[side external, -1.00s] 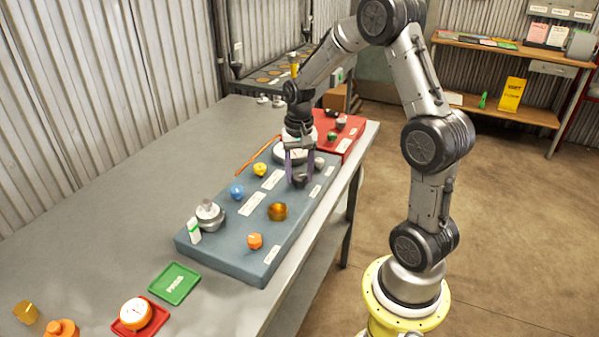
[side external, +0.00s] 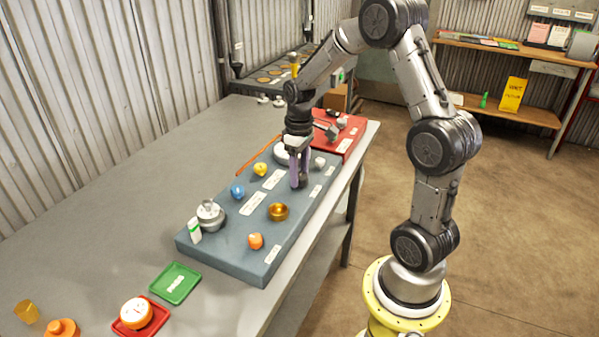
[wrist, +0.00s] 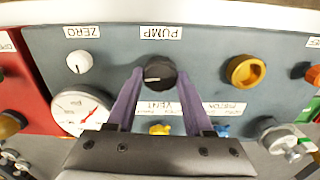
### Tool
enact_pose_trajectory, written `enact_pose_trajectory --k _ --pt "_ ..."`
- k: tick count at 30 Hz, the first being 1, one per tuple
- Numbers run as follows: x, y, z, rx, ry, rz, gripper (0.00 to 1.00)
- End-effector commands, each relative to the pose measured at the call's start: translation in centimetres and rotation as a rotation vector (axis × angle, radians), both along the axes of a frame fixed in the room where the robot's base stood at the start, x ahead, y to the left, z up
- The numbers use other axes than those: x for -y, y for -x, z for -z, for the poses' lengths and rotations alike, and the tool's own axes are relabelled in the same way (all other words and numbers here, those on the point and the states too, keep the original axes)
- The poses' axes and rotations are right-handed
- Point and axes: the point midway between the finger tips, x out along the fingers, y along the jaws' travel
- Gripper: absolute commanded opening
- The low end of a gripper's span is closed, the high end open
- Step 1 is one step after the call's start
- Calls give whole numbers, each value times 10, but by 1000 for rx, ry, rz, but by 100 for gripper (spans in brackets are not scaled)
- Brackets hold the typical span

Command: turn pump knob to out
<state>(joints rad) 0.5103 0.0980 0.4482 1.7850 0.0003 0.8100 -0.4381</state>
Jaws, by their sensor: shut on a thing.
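The black pump knob (wrist: 160,73) sits on the blue-grey panel (wrist: 210,60), below a white label reading PUMP (wrist: 160,33). A small pale mark shows near its lower left edge; no IN or OUT marking is readable. My gripper (wrist: 160,78) has its two purple fingers on either side of the knob, shut on it. In the side view, my gripper (side external: 299,184) points down at the panel (side external: 232,246), and its fingers hide most or all of the knob.
A white ZERO knob (wrist: 79,62) and a round gauge (wrist: 82,108) lie left of the pump knob in the wrist view. A brass knob (wrist: 245,70) is to its right. Yellow (side external: 260,169) and blue (side external: 238,191) knobs stand nearby. A red box (side external: 345,143) adjoins the panel's far end.

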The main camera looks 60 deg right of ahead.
Motion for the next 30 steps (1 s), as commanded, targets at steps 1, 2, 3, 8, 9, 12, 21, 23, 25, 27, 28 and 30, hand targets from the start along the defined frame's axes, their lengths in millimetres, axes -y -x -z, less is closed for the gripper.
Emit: enact_pose_trajectory --k 1,2,3,8,9,12,21,23,25,27,28,30 --pt "-1 0 0 -1 -1 -45 0" --pt "-1 0 0 -1 -1 -74 0" --pt "-1 0 0 -1 -1 -112 0" --pt "-1 1 0 -1 -1 -263 0" --pt "-1 1 0 -1 -1 -302 0" --pt "-1 1 0 -1 -1 -397 0" --pt "-1 1 -1 -1 0 -682 0" --pt "-1 1 -1 -1 0 -738 0" --pt "-1 1 -1 -1 -1 -805 0" --pt "-1 1 0 -2 -1 -872 0" --pt "-1 1 0 -2 -1 -900 0" --pt "-1 1 0 -2 -1 -967 0"
